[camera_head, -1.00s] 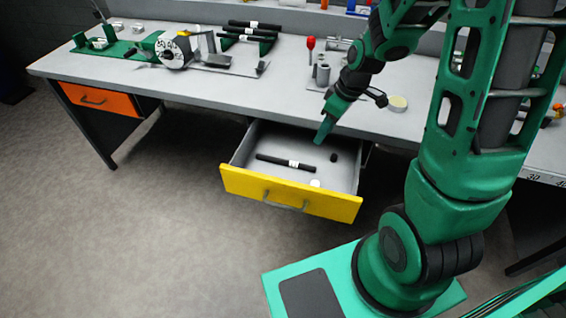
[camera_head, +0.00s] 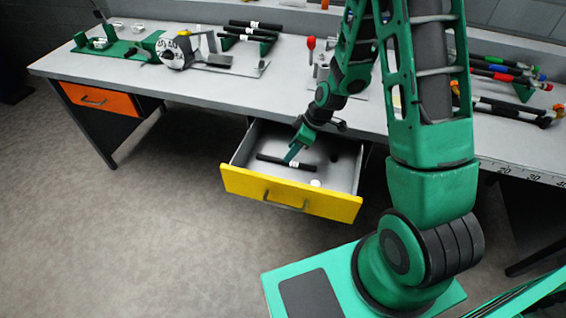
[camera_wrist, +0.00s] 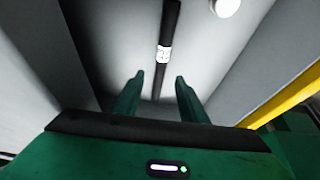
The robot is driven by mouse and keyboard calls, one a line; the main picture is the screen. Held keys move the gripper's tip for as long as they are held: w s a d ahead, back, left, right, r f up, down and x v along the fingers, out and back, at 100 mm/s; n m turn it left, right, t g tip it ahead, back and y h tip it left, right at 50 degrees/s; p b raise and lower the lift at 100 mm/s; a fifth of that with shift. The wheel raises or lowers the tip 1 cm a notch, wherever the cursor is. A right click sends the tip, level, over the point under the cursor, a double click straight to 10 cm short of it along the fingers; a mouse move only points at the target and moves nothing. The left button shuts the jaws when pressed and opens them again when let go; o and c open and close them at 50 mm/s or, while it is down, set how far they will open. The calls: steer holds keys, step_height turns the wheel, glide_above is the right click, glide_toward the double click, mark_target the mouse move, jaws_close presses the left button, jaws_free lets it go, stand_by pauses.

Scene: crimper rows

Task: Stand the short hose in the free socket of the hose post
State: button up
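The short hose, a black rod with a white label band (camera_head: 272,159), lies on the floor of the open drawer; it also shows in the wrist view (camera_wrist: 170,25). My gripper (camera_head: 291,158) is over the drawer at the hose. In the wrist view its two fingers (camera_wrist: 159,77) are apart, one on each side of the hose's line, with the label just beyond the tips. The fingers do not appear closed on the hose. I cannot clearly make out the hose post or its free socket; my arm covers part of the bench where small grey cylinders stand.
The yellow-fronted drawer (camera_head: 240,183) is pulled out, its walls close around my gripper. A white round piece (camera_head: 315,183) lies in it. Longer black hoses (camera_head: 250,32) rest on a rack on the bench (camera_head: 215,90). A red-topped tool (camera_head: 311,44) stands near my arm.

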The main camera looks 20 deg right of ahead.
mark_target(269, 159)
steer(key=shift+x, duration=2.65)
steer(key=shift+s+d, duration=0.15)
jaws_close()
